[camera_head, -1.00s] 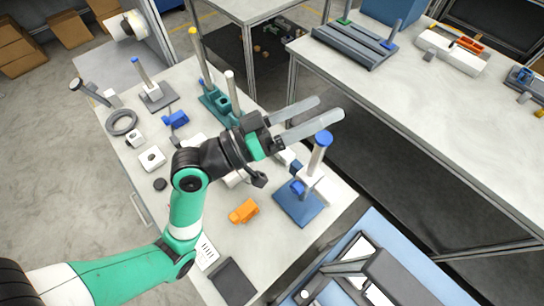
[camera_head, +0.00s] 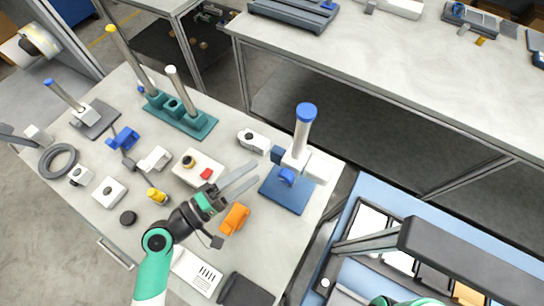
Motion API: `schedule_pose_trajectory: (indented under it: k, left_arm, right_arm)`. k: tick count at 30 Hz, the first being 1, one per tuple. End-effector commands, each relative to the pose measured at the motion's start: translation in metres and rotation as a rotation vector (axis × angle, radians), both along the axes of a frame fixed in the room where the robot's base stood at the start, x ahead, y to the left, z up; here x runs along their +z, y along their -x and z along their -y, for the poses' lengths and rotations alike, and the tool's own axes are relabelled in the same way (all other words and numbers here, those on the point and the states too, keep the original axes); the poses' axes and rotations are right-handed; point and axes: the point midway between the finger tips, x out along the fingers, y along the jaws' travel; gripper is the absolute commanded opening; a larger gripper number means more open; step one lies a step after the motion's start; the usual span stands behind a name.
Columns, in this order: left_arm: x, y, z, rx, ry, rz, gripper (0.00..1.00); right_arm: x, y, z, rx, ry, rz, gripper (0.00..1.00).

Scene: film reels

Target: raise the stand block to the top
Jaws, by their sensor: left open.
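A blue-based stand (camera_head: 284,196) is at the right part of the near table, with an upright pale post (camera_head: 302,132) capped in blue. A white block (camera_head: 310,164) with blue parts sits low around or against the post, just above the base; the exact fit is unclear. A second stand (camera_head: 95,120) with a dark base, a tilted-looking blue-capped post and a white block low on it is at the table's left. My left gripper (camera_head: 252,172) is open and empty, its fingers pointing toward the blue stand from the left, short of the post in the picture. My right gripper is not in view.
An orange part (camera_head: 235,219) lies beside my left gripper. A white box with a red button (camera_head: 199,168) is behind it. A teal base (camera_head: 180,117) with two tall posts stands farther back. Small parts crowd the table's left. The far bench (camera_head: 390,70) is mostly clear.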

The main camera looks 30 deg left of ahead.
Motion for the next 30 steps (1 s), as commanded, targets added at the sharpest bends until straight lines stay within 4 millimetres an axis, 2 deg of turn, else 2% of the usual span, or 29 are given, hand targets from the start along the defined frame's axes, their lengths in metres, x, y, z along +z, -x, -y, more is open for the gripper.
schedule_pose_trajectory:
  k: [3,9,13,20,30]
  left_arm:
    - [0.001,-0.026,0.014,-0.006,-0.001,0.005,1.00]
    - [0.001,-0.057,0.027,-0.002,-0.002,0.003,1.00]
    - [0.001,-0.065,0.030,0.000,-0.001,0.003,1.00]
    - [0.001,-0.066,0.030,0.001,-0.001,0.003,1.00]
    - [0.001,-0.065,0.030,0.001,-0.001,0.002,0.41]
  right_arm:
    - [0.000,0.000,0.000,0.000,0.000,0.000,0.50]
    - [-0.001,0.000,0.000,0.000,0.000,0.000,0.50]
    - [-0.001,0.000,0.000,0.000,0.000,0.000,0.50]
    - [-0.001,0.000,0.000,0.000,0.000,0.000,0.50]
    - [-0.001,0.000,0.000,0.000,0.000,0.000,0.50]
